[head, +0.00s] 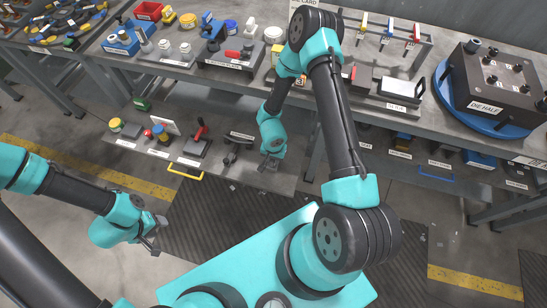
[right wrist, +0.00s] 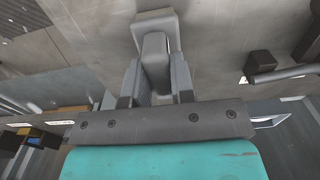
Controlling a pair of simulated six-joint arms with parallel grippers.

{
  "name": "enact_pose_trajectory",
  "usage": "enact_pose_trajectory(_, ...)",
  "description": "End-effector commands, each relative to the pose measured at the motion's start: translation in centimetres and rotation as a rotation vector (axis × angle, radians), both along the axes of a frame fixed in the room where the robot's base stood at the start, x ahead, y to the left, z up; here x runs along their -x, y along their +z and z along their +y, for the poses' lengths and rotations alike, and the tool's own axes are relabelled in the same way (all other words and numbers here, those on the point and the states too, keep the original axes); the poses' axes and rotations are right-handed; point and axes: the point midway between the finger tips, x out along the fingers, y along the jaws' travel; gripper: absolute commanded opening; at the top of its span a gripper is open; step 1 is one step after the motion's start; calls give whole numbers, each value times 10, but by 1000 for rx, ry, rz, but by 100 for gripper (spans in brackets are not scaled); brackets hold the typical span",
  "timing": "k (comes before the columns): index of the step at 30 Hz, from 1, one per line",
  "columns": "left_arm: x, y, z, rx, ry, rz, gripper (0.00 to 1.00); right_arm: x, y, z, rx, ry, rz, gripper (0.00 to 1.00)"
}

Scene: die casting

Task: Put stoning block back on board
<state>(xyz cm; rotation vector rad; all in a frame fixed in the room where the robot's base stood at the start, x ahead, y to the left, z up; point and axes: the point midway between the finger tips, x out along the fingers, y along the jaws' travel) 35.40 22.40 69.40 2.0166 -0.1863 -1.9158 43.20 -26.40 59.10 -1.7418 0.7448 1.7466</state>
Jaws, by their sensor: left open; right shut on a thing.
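My right gripper (head: 270,163) hangs at the right part of a low grey labelled board (head: 262,182). In the right wrist view the right gripper (right wrist: 156,85) is shut on a small grey block (right wrist: 153,44), likely the stoning block. Behind it is another light grey piece (right wrist: 152,18); whether the two touch, or the block touches the board, I cannot tell. In the head view the block is too small to make out. My left gripper (head: 156,236) is open and empty at the lower left, over the floor, away from the board.
The board also holds a red-handled tool (head: 199,137), a dark tool (head: 234,150) and a yellow handle (head: 186,172) at its front edge. Behind stands a long bench with a die half (head: 496,85) and a blue bin (head: 121,43). A dark mat (head: 215,215) covers the floor in front.

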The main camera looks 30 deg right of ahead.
Motion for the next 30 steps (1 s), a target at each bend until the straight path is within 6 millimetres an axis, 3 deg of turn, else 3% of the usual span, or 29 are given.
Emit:
enact_pose_trajectory(6,0,0,0,0,0,0,47,0,-2,0,0,0,0,0)
enact_pose_trajectory(7,0,0,0,0,0,0,47,0,-2,0,0,0,0,25)
enact_pose_trajectory(14,0,0,0,0,0,0,47,0,-2,0,0,0,0,47)
enact_pose_trajectory(23,0,0,0,0,0,0,47,0,-1,0,0,0,0,48)
enact_pose_trajectory(30,0,0,0,0,0,0,47,0,15,0,1,-1,-1,48)
